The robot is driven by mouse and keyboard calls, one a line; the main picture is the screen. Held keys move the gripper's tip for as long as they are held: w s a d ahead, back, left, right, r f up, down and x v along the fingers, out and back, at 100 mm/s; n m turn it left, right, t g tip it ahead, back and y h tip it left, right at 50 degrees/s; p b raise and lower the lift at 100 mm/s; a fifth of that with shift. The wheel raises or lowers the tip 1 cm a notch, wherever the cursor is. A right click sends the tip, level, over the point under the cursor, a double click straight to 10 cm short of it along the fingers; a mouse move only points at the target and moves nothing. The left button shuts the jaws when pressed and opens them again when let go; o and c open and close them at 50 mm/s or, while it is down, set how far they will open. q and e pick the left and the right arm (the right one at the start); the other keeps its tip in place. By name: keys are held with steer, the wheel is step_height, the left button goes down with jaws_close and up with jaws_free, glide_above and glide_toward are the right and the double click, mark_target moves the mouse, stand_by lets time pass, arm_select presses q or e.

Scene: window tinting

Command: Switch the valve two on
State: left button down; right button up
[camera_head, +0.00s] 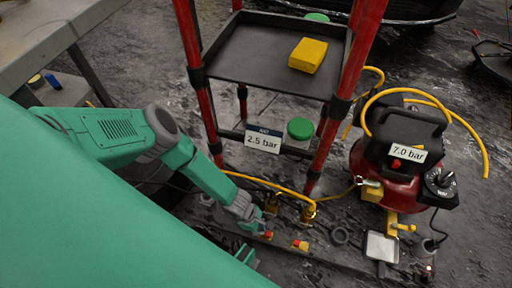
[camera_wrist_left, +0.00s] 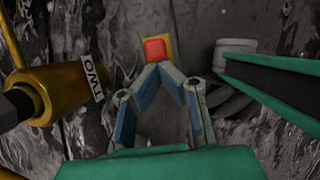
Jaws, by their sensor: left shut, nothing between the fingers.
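My left gripper (camera_head: 254,223) reaches down to the floor beside the small valves, and its fingers are shut with nothing between them. In the left wrist view its fingertips (camera_wrist_left: 158,70) meet just below a red button on a yellow base (camera_wrist_left: 157,48); I cannot tell whether they touch it. My right gripper does not show.
A red-legged cart (camera_head: 265,50) with a yellow block (camera_head: 308,55) and a "2.5 bar" sign (camera_head: 263,140) stands behind. A red compressor (camera_head: 375,175) marked "7.0 bar" is at right. Yellow hoses (camera_head: 265,182) run close to the gripper. A table (camera_head: 50,35) is at upper left.

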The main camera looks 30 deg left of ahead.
arm_select(q)
steer(key=a+r, duration=0.2)
steer(key=r, duration=0.1)
steer(key=shift+s+a+r, duration=0.1)
steer(key=shift+a, duration=0.15)
steer(key=shift+s+a+r, duration=0.1)
steer(key=shift+a+r, duration=0.05)
steer(key=shift+r, duration=0.45)
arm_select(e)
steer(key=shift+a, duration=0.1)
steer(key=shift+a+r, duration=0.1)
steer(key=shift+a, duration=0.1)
